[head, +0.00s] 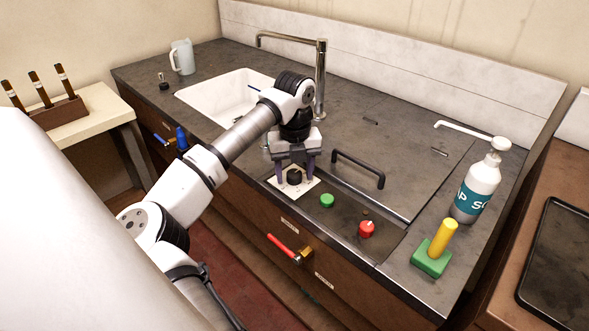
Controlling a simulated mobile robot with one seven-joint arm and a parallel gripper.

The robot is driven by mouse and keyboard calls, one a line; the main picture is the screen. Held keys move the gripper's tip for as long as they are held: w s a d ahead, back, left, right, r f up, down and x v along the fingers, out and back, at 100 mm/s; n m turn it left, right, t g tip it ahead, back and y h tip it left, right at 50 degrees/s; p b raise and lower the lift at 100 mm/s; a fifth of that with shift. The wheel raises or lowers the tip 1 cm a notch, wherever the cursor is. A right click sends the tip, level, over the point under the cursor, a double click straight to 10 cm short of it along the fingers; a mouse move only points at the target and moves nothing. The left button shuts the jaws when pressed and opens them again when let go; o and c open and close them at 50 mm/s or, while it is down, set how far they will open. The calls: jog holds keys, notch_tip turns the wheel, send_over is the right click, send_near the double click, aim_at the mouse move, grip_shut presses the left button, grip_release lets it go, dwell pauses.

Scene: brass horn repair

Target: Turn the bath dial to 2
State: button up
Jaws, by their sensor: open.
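The bath dial is most likely the dark round knob (294,177) on a white marked plate (299,189) near the counter's front edge. Its markings are too small to read, so I cannot tell its setting. My gripper (295,174) points down over the plate, open, with one purple finger on each side of the knob. I cannot tell whether either finger touches it. The arm reaches in from the lower left, and the gripper body hides the area behind the knob.
A green button (327,201) and a red knob (367,229) sit right of the plate. A black lid handle (358,168) stands behind them. A red-handled valve (289,250) juts from the front. A soap bottle (477,185) and green-yellow block (432,259) stand right; the sink (215,92) is left.

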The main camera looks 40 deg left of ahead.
jog(key=c, duration=1)
